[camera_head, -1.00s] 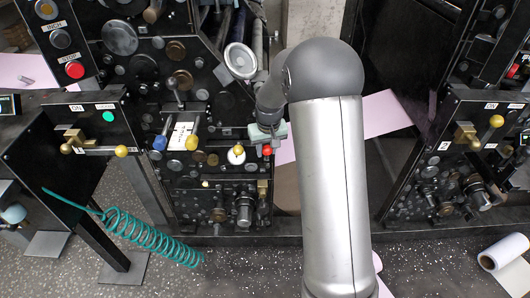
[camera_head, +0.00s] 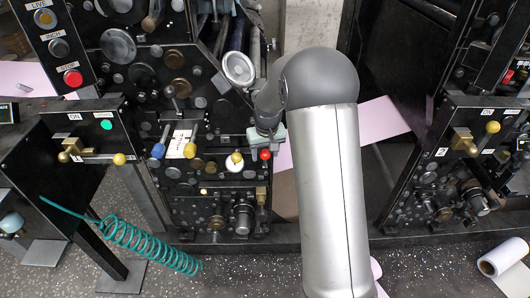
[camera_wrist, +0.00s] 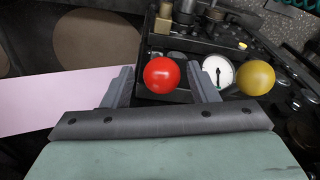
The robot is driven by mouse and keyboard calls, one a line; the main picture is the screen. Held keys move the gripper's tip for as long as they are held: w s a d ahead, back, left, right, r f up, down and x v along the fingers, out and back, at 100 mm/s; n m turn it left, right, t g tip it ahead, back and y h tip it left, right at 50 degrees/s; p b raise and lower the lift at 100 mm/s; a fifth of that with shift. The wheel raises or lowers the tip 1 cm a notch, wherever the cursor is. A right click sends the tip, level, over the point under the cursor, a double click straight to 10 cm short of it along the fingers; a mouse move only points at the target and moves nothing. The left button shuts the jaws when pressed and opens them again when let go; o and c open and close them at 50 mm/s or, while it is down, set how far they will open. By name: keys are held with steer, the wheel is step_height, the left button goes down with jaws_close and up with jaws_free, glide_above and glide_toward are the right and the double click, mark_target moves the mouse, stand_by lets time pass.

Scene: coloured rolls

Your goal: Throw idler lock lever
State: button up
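A red ball knob (camera_head: 265,155) stands on the black machine panel, just below my gripper (camera_head: 267,137). In the wrist view the red ball (camera_wrist: 162,75) shows between the two grey fingers of my gripper (camera_wrist: 160,84). The fingers are apart, with a gap visible on each side of the ball, so it is not clamped. The shaft of this lever is hidden behind the ball. No readable label marks which lever is the idler lock.
A white dial gauge (camera_wrist: 217,71) and a yellow ball knob (camera_wrist: 255,78) sit close right of the red ball. Blue (camera_head: 158,151) and yellow (camera_head: 190,151) knobs stand further left. A pink sheet (camera_wrist: 70,100) spans the left side. A coiled teal hose (camera_head: 150,245) hangs at lower left.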

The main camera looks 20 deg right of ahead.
step_height(320, 180, up, 17)
steer(key=s, duration=0.2)
steer(key=shift+s+r+p, duration=0.15)
steer(key=shift+s+p, duration=0.1)
steer(key=shift+p, duration=0.15)
